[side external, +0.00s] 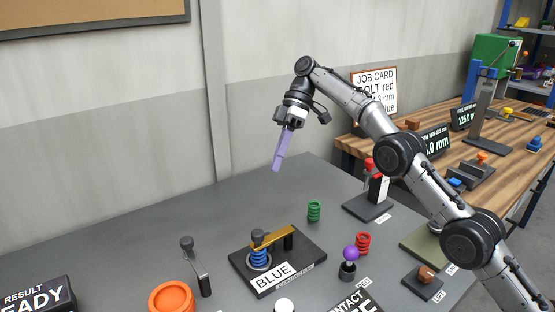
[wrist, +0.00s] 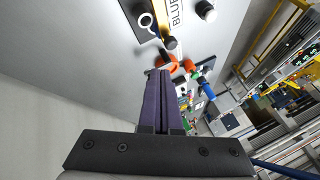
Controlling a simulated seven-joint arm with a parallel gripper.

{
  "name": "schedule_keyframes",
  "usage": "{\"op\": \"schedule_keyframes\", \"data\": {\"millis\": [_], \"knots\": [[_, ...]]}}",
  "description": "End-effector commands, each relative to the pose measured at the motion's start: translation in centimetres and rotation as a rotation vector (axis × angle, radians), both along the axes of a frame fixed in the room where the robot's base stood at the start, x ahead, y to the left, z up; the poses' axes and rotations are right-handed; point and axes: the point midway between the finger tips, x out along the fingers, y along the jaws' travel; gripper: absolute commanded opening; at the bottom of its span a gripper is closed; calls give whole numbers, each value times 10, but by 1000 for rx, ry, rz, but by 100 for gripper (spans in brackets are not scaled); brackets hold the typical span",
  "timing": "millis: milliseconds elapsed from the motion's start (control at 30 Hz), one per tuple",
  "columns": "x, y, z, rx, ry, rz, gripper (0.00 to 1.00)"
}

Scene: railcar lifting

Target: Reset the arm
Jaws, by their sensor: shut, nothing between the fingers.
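My gripper (side external: 277,168) hangs in the air above the back of the grey table (side external: 130,258), its long purple fingers pointing down. In the wrist view the two purple fingers (wrist: 160,73) lie together, shut with nothing between them. The gripper is apart from every object. My arm reaches in from the right side, bent high near the wall.
Below stands a black BLUE-labelled fixture (side external: 275,284) holding a blue spring (side external: 259,258) under a brass lever (side external: 272,236). A green spring (side external: 314,211), a red spring (side external: 362,243), a purple-knobbed post (side external: 350,256) and an orange ring (side external: 171,299) stand around it. The back left table is clear.

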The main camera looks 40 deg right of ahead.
Motion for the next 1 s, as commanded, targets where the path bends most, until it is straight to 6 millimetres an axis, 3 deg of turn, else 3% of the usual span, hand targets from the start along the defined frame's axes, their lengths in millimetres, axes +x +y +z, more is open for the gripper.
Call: {"op": "schedule_keyframes", "data": {"millis": [167, 267, 367, 500, 700, 833, 1000], "knots": [[-2, 1, 8, 0, -16, 1, 0], [-9, 2, 39, -2, -71, 3, 0], [-27, 4, 82, -5, -126, 5, 0], [-65, 4, 134, -28, -170, -9, 0], [-121, 1, 182, -77, -207, -104, 0], [-159, -4, 198, -115, -224, -194, 0], [-212, -12, 203, -167, -239, -331, 0]]}}
